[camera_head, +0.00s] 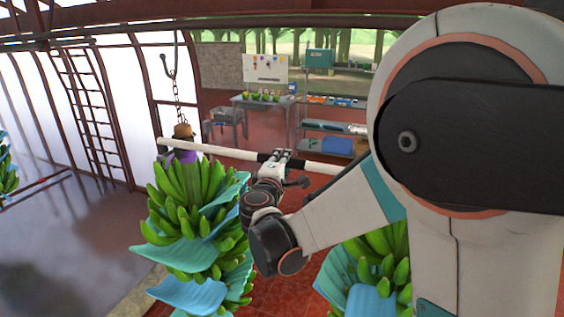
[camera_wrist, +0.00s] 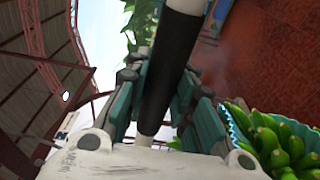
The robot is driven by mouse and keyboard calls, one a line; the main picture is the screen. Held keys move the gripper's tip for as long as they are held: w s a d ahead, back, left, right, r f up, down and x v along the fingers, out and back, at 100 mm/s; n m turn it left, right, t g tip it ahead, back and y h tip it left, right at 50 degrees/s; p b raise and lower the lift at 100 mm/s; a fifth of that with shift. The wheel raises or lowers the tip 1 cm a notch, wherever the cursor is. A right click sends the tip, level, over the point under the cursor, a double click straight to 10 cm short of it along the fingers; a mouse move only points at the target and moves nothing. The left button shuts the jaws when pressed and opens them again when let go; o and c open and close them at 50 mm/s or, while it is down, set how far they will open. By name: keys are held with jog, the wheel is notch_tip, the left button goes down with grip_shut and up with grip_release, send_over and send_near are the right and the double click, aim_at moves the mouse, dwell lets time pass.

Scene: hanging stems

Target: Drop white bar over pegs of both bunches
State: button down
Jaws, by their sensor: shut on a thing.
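The white bar (camera_head: 222,151) with a black middle sleeve is held roughly level, its right part hidden behind my arm. My gripper (camera_head: 274,163) is shut on the sleeve; the wrist view shows the jaws (camera_wrist: 163,88) on both sides of the bar (camera_wrist: 170,60). The left bunch (camera_head: 190,215) hangs from a chain, its stem top (camera_head: 183,131) beside the bar's left end. The bar crosses in front of that stem in the picture; I cannot tell whether they touch. The right bunch (camera_head: 375,265) is mostly hidden by my arm. I cannot make out the pegs.
A hook and chain (camera_head: 177,95) hang above the left bunch. A table (camera_head: 262,102) and a shelf rack (camera_head: 325,130) stand at the back. A ladder (camera_head: 85,100) stands by the left wall. Another bunch (camera_head: 6,165) shows at the far left. Floor space at left is clear.

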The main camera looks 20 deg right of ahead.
jog(key=shift+f+b, duration=0.35)
jog(key=shift+b, duration=0.05)
jog(key=c, duration=1.3)
grip_release()
jog(key=v, duration=0.8)
